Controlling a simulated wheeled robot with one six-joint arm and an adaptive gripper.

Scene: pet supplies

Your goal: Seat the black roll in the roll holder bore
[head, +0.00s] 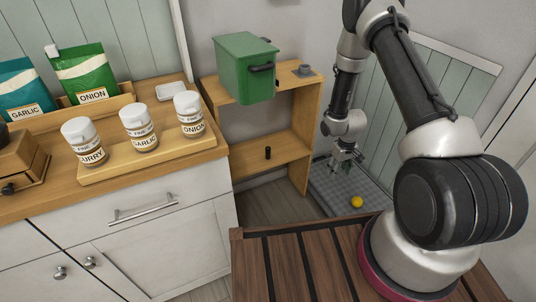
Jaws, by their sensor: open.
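A small black roll (267,153) stands upright on the lower shelf of a wooden shelf unit. A small grey piece (303,70) with a raised round part sits on the top board, right of a green bin; it may be the roll holder, but its bore is too small to make out. My gripper (347,164) is open and points down to the right of the shelf unit, above a grey floor mat. It is well apart from the roll. Something dark green shows at its fingertips; I cannot tell what it is.
The wooden shelf unit (307,131) carries the green bin (243,65) on top. A yellow ball (357,202) lies on the grey mat (335,198). At left, a counter holds spice jars on a wooden tray (95,171). The lower shelf around the roll is clear.

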